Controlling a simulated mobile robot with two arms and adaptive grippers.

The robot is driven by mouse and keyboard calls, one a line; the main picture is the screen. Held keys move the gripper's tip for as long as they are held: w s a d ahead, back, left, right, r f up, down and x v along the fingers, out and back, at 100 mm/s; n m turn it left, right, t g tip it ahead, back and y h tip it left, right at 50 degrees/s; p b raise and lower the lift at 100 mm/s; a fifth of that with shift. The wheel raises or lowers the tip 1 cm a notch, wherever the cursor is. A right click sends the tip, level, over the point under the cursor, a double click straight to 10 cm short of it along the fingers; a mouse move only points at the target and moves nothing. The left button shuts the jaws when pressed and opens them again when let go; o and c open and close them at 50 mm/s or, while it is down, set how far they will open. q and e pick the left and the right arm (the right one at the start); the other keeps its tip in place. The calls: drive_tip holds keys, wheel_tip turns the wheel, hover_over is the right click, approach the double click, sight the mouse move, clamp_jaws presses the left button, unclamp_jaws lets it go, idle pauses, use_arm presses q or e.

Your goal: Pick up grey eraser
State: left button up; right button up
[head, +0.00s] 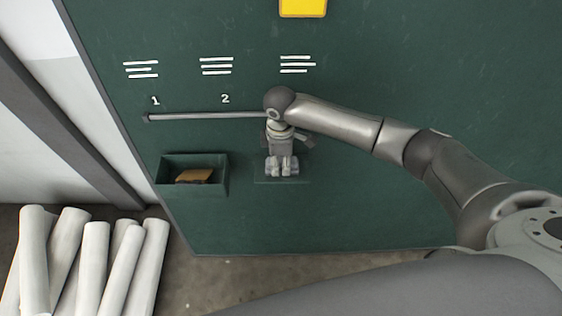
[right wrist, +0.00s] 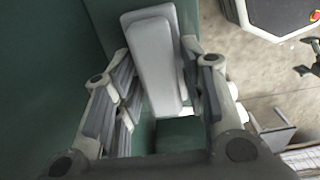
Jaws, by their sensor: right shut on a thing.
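The grey eraser (right wrist: 154,62) shows in the right wrist view as a pale grey block with rounded edges, between the two fingers of my right gripper (right wrist: 158,80). The fingers are shut on its sides. In the head view my right gripper (head: 282,168) points down in front of the green board, over a small green ledge (head: 300,181). The eraser is hard to tell from the grey fingers there. My left gripper is not in view.
The green board (head: 380,190) carries a thin rail (head: 200,116), the numbers 1 and 2, white lines and a yellow item (head: 303,7). A green box (head: 221,178) holding a brown block (head: 193,175) is left of my gripper. White rolls (head: 92,260) stand lower left.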

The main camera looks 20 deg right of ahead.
drive_tip(key=shift+r, duration=0.4)
drive_tip(key=s+a+r+b, duration=0.1)
drive_tip(key=s+a+r, duration=0.2)
drive_tip(key=s+r, duration=0.9)
drive_tip(key=shift+s+a, duration=0.4)
drive_tip(key=shift+s, duration=0.35)
drive_tip(key=shift+f, duration=0.1)
